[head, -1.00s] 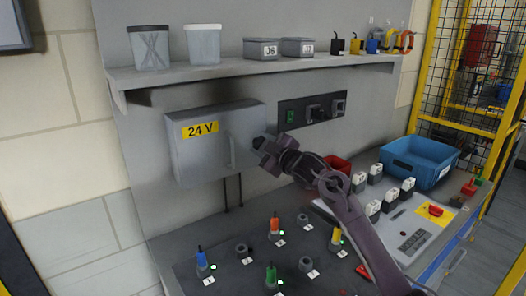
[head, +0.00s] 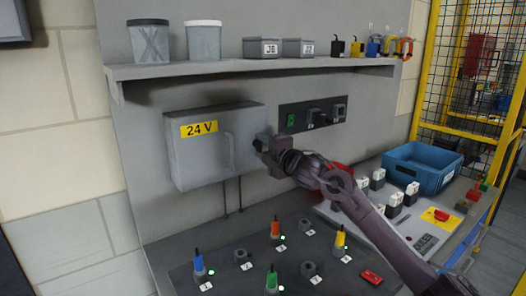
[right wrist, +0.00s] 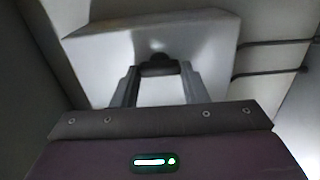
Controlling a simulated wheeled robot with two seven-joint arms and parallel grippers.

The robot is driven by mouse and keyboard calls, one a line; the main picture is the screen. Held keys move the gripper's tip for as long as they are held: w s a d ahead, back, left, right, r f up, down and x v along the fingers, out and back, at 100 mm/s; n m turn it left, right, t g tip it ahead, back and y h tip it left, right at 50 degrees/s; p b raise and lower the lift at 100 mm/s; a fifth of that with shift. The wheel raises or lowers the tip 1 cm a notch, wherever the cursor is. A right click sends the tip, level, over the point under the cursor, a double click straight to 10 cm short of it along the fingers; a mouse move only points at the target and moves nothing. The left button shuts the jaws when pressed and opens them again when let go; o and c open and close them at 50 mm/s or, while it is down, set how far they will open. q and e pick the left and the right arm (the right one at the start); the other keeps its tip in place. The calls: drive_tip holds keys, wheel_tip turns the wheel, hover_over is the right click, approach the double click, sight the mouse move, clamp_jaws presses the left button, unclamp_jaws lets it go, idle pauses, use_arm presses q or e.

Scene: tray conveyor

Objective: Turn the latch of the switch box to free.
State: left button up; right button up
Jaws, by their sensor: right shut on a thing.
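The switch box (head: 212,158) is a grey box on the back panel with a yellow 24 V label (head: 199,128) and a vertical handle on its closed front. My right gripper (head: 262,144) is at the right side of the box. In the right wrist view its two fingers (right wrist: 158,72) are shut on the small dark latch (right wrist: 157,66) on the box's side wall (right wrist: 200,40). The fingers hide most of the latch, so I cannot tell its exact angle. My left gripper is not in view.
A shelf (head: 240,70) with tubs and small bins runs above the box. A dark switch panel (head: 313,113) is to the right. Below lies a bench with several coloured plugs (head: 272,278). A blue crate (head: 420,168) stands at the right. Two cables hang below the box.

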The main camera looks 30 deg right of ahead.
drive_tip(key=shift+f, duration=0.1)
idle(0.5)
drive_tip(key=o, duration=1)
drive_tip(key=shift+a, duration=0.1)
drive_tip(key=shift+s, duration=0.35)
drive_tip(key=s+b, duration=0.1)
drive_tip(key=s, duration=0.1)
drive_tip(key=s+b, duration=0.1)
drive_tip(key=s, duration=0.1)
drive_tip(key=s+d, duration=0.1)
drive_tip(key=s, duration=0.2)
drive_tip(key=shift+b, duration=0.4)
